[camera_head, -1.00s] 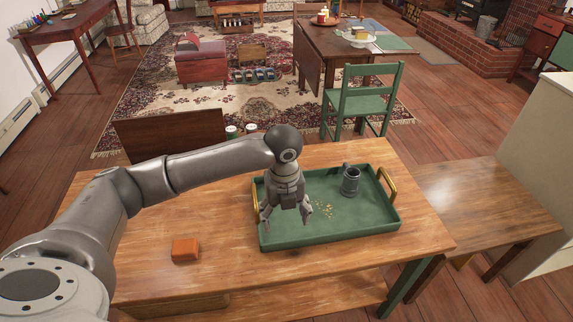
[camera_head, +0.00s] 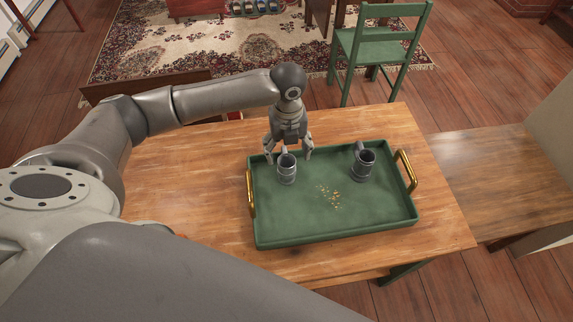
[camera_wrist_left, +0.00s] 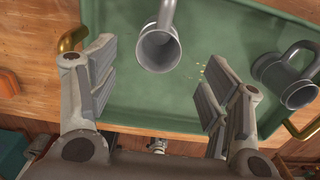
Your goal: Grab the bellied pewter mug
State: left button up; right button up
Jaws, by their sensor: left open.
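The left mug (camera_head: 287,172) is directly in front of my left gripper (camera_head: 288,156), which is open and empty with a finger to either side. In the left wrist view this mug (camera_wrist_left: 161,52) shows its round mouth between and beyond the open fingertips (camera_wrist_left: 157,68), apart from both. The right mug (camera_head: 364,166) stands near the tray's right end; it also shows in the left wrist view (camera_wrist_left: 291,86). I cannot tell for sure which mug is the bellied one. My right gripper is not in view.
The green tray (camera_head: 330,226) has gold handles at both ends and lies on a wooden table (camera_head: 440,222). Crumbs (camera_head: 328,195) lie between the mugs. A lower wooden surface (camera_head: 487,180) is at the right, and a green chair (camera_head: 380,45) stands behind the table.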

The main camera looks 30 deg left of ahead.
aim_at(286, 160)
pick_arm(q)
jog(key=shift+f, duration=0.5)
jog(key=f, duration=0.3)
jog(key=f+p, duration=0.1)
jog(key=f, duration=0.1)
jog(key=shift+w+a, duration=0.15)
jog(key=shift+a, duration=0.15)
jog(key=shift+f, duration=0.15)
jog(key=c, duration=1.1)
jog(key=shift+c, duration=0.8)
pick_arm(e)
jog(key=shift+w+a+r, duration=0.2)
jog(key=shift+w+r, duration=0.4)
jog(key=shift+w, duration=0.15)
